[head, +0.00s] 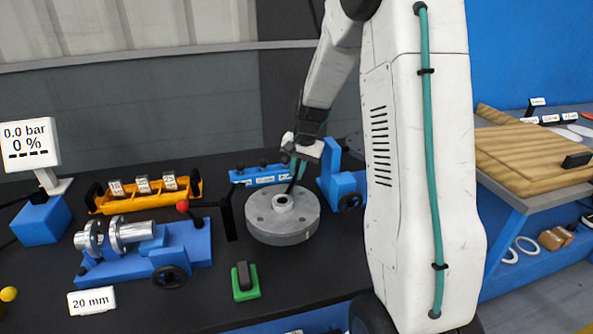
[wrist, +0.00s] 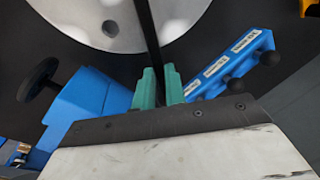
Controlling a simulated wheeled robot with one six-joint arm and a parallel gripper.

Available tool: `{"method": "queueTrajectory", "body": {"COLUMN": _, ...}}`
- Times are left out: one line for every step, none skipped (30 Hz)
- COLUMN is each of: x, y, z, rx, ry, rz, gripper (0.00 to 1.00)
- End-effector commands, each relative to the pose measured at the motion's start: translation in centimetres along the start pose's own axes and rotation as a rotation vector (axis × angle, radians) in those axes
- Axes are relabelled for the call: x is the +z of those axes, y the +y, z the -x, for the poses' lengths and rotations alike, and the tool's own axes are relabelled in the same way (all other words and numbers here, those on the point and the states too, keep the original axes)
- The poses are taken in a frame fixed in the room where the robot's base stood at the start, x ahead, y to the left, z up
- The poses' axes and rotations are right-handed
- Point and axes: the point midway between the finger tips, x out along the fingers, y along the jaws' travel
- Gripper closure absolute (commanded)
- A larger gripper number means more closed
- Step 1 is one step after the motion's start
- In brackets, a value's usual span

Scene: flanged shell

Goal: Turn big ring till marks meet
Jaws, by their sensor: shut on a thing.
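The big ring is a grey round flange (head: 283,220) with bolt holes and a raised centre hub, lying flat on the black bench. Part of its face shows at the top of the wrist view (wrist: 105,12). My gripper (head: 299,160) is above its back edge, and its teal fingers also show in the wrist view (wrist: 159,88). They are shut on a thin black bar (wrist: 149,35), which reaches from the fingers across the ring's face. Whether the bar's far end engages the ring is out of sight. I cannot make out any marks on the ring.
A blue labelled rack (head: 258,176) stands just behind the ring. A blue fixture with a black handwheel (head: 345,190) is close on its right.

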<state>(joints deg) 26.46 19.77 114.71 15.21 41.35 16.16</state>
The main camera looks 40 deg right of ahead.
Motion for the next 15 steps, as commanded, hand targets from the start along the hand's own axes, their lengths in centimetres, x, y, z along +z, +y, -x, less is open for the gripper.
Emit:
{"method": "queueTrajectory", "body": {"x": 0.0, "y": 0.1, "z": 0.1, "rx": -0.001, "ry": 0.003, "rz": -0.011, "gripper": 1.00}}
{"method": "queueTrajectory", "body": {"x": 0.0, "y": 0.3, "z": 0.1, "rx": -0.001, "ry": 0.005, "rz": -0.020, "gripper": 1.00}}
{"method": "queueTrajectory", "body": {"x": 0.0, "y": 0.4, "z": 0.2, "rx": -0.001, "ry": 0.008, "rz": -0.033, "gripper": 1.00}}
{"method": "queueTrajectory", "body": {"x": 0.0, "y": 0.6, "z": 0.2, "rx": -0.001, "ry": 0.011, "rz": -0.047, "gripper": 1.00}}
{"method": "queueTrajectory", "body": {"x": 0.0, "y": 0.8, "z": 0.3, "rx": -0.001, "ry": 0.013, "rz": -0.061, "gripper": 1.00}}
{"method": "queueTrajectory", "body": {"x": 0.1, "y": 1.1, "z": 0.3, "rx": -0.001, "ry": 0.017, "rz": -0.082, "gripper": 1.00}}
{"method": "queueTrajectory", "body": {"x": 0.1, "y": 1.3, "z": 0.4, "rx": -0.001, "ry": 0.021, "rz": -0.100, "gripper": 1.00}}
{"method": "queueTrajectory", "body": {"x": 0.1, "y": 1.5, "z": 0.4, "rx": -0.001, "ry": 0.025, "rz": -0.118, "gripper": 1.00}}
{"method": "queueTrajectory", "body": {"x": 0.2, "y": 1.9, "z": 0.5, "rx": -0.001, "ry": 0.031, "rz": -0.144, "gripper": 1.00}}
{"method": "queueTrajectory", "body": {"x": 0.2, "y": 2.1, "z": 0.5, "rx": -0.001, "ry": 0.035, "rz": -0.165, "gripper": 1.00}}
{"method": "queueTrajectory", "body": {"x": 0.3, "y": 2.4, "z": 0.6, "rx": -0.001, "ry": 0.038, "rz": -0.185, "gripper": 1.00}}
{"method": "queueTrajectory", "body": {"x": 0.4, "y": 2.7, "z": 0.7, "rx": 0.000, "ry": 0.043, "rz": -0.213, "gripper": 1.00}}
{"method": "queueTrajectory", "body": {"x": 0.5, "y": 3.0, "z": 0.7, "rx": -0.001, "ry": 0.048, "rz": -0.234, "gripper": 1.00}}
{"method": "queueTrajectory", "body": {"x": 0.5, "y": 3.2, "z": 0.8, "rx": -0.001, "ry": 0.053, "rz": -0.254, "gripper": 1.00}}
{"method": "queueTrajectory", "body": {"x": 0.6, "y": 3.5, "z": 0.8, "rx": -0.001, "ry": 0.058, "rz": -0.281, "gripper": 1.00}}
